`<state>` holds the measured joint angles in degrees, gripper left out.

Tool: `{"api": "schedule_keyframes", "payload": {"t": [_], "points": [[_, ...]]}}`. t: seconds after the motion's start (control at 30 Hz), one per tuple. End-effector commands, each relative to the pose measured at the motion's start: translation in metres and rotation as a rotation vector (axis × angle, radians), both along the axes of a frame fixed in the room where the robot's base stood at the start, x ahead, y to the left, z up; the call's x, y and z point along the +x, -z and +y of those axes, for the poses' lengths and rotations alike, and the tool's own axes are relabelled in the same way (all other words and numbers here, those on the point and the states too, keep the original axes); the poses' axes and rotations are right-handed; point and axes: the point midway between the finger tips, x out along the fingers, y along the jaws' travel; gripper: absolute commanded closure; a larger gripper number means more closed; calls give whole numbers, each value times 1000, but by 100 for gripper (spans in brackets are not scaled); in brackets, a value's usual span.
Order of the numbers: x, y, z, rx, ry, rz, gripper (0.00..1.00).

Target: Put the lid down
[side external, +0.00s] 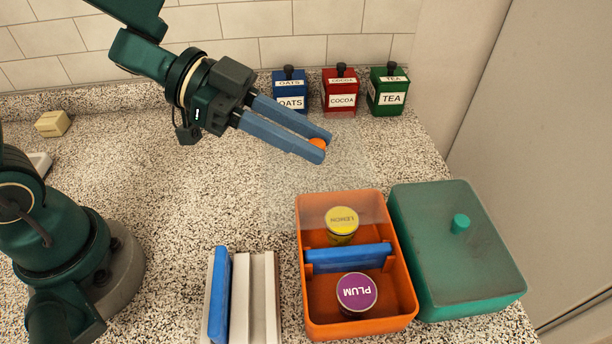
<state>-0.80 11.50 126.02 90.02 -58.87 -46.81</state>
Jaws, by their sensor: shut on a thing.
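My gripper (321,147) has two blue fingers and is shut on a small orange knob (317,144). The knob appears to belong to a clear, see-through lid (290,180), whose faint pane shows below and around the fingertips. The lid hangs above the counter, and its near part overlaps the far end of the open orange box (309,318) in the picture. Its exact edges and height are hard to tell. Inside the box, a yellow LEMON tin (342,222) is in the far compartment and a purple PLUM tin (357,292) in the near one, with a blue divider (349,258) between.
A closed teal box (455,250) stands right beside the orange box. A pale rack (241,300) with a blue panel (219,295) stands to its left. OATS (290,92), COCOA (340,92) and TEA (388,92) canisters line the back. The left-middle counter is clear.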

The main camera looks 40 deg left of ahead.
Motion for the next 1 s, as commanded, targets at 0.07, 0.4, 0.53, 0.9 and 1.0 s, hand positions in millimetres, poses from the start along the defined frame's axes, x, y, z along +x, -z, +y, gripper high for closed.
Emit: {"api": "schedule_keyframes", "payload": {"t": [0.07, 0.4, 0.53, 0.9, 1.0], "points": [[5, -8, 14, 1, -6, -6, 100], [20, -29, 39, 2, -9, -2, 100], [45, -33, 43, 3, -14, 1, 100], [132, 0, 51, 1, -18, 8, 100], [145, 14, 51, 1, -15, 8, 100]]}}
